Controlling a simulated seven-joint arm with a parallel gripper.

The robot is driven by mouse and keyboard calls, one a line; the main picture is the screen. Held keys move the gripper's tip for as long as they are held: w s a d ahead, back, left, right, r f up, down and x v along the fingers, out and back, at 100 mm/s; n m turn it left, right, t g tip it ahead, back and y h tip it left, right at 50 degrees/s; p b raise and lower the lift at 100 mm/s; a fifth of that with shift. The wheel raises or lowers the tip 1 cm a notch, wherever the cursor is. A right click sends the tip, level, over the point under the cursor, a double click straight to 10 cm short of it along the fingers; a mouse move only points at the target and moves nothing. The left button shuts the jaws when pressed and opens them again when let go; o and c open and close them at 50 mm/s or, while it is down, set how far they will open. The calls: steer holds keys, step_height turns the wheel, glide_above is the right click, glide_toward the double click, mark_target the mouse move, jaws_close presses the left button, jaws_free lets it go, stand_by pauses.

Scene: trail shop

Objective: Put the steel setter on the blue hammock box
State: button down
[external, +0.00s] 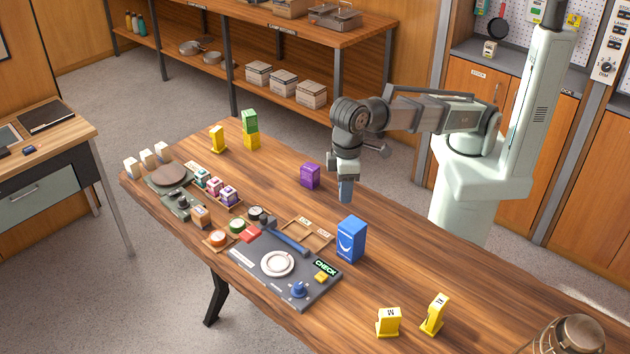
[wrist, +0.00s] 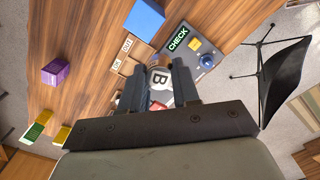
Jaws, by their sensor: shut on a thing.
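My gripper (external: 346,180) is shut on a narrow grey-blue piece, which I take to be the steel setter (external: 346,191). It points down, and in the external view it shows just above the blue box. The blue hammock box (external: 350,241) stands upright on the table, its top bare. In the wrist view the blue box (wrist: 145,18) lies beyond my fingers (wrist: 158,88), at the top. Between the fingers shows a pale disc marked B (wrist: 160,78); I cannot tell whether it is held or lies below. Most of the held piece is hidden there.
A dark check station (external: 268,280) with a white plate stands in front of the box. A wooden two-part tray (external: 308,236) lies left of it, a purple box (external: 310,176) behind. Yellow markers (external: 389,322) stand at right. Table between box and markers is clear.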

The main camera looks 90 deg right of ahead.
mark_target(352, 224)
steer(key=shift+s+d+f+m, duration=0.45)
steer(key=shift+f+m, duration=0.2)
steer(key=shift+f, duration=1.15)
steer(key=shift+s+d+f+m, duration=0.4)
steer(key=shift+s+f+m, duration=0.15)
steer(key=shift+f, duration=1.3)
steer(key=shift+s+d+f+m, duration=0.4)
steer(key=shift+f+m, duration=0.3)
steer(key=shift+f, duration=1.1)
steer(key=shift+f, duration=0.2)
steer(key=c, duration=0.8)
jaws_free()
steer(key=shift+r, duration=0.15)
step_height(352, 224, up, 12)
steer(key=shift+r, duration=0.1)
steer(key=shift+w+d, duration=0.1)
